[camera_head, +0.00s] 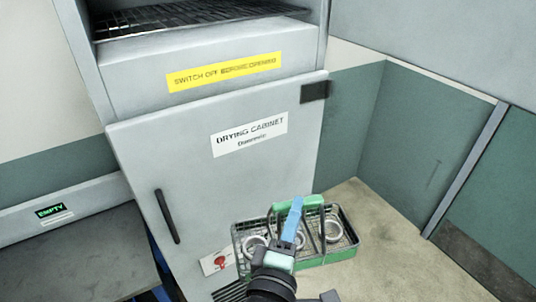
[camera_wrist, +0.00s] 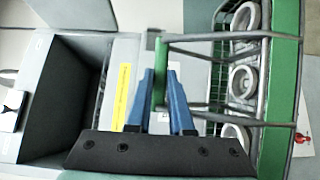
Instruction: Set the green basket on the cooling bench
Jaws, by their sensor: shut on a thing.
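The green basket (camera_head: 330,258) is a wire basket with green side bars and a green-topped handle. It hangs in front of the drying cabinet's lower right in the head view, and it fills the right of the wrist view (camera_wrist: 284,85). Pale metal rings (camera_head: 332,231) lie in it. My gripper (camera_head: 296,206) has its blue fingers shut on the basket's green handle grip, also seen in the wrist view (camera_wrist: 160,78). A dark grey bench top (camera_head: 70,255) is at the lower left; no label naming it as the cooling bench is legible.
The drying cabinet (camera_head: 220,190) stands in the middle, its door shut, with a vertical handle (camera_head: 166,216). An open bay with a wire rack (camera_head: 190,17) is above. A green "EMPTY" sign (camera_head: 49,210) is on the wall behind the bench, whose visible top is bare. Floor (camera_head: 390,250) is clear at right.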

